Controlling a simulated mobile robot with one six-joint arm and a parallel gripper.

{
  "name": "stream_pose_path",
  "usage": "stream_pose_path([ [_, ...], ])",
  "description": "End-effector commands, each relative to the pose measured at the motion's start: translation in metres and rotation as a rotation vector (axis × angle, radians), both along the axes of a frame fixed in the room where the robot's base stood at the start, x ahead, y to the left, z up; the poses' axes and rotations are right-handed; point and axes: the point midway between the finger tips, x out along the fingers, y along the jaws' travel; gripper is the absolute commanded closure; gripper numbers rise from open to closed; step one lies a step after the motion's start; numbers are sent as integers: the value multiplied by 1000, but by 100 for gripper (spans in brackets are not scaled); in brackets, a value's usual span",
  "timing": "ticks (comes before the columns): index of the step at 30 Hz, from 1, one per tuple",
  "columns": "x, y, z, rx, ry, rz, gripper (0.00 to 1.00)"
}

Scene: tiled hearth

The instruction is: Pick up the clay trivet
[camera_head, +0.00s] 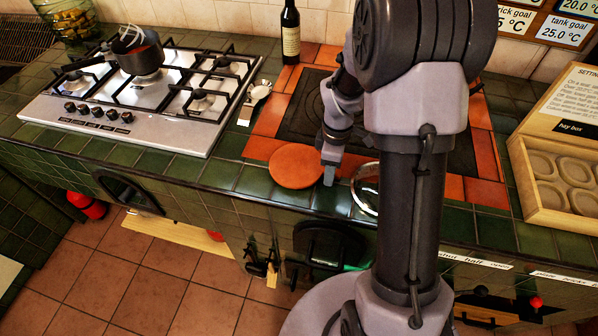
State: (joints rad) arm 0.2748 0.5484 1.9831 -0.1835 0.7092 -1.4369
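The clay trivet (292,166) is a flat round orange disc. It lies on the green tiled counter near the front edge, left of my arm. My gripper (329,176) points down at the trivet's right edge. It overlaps that edge in the picture, and I cannot tell whether it touches. The gripper is small and seen from behind, so the gap between its fingers does not show.
A clear round lid (366,190) lies just right of the gripper, partly hidden by my arm. A gas hob (150,98) with a dark pan (140,58), a spoon (259,92) and a bottle (290,35) are farther left and back. A wooden box (550,165) stands at right.

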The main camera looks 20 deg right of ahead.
Motion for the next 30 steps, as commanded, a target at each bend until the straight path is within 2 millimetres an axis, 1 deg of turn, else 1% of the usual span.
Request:
stream_pose_path([
  [1, 0, 0, -6, 0, 0, 0, 53],
  [5, 0, 0, -3, 0, -1, 0, 53],
  [6, 0, 0, -2, 0, -1, 0, 55],
  [8, 0, 0, -2, -1, -1, 0, 66],
  [9, 0, 0, -2, -1, -1, 0, 74],
  [13, 0, 0, -2, -1, -1, 0, 100],
  [30, 0, 0, -2, -1, -1, 0, 100],
])
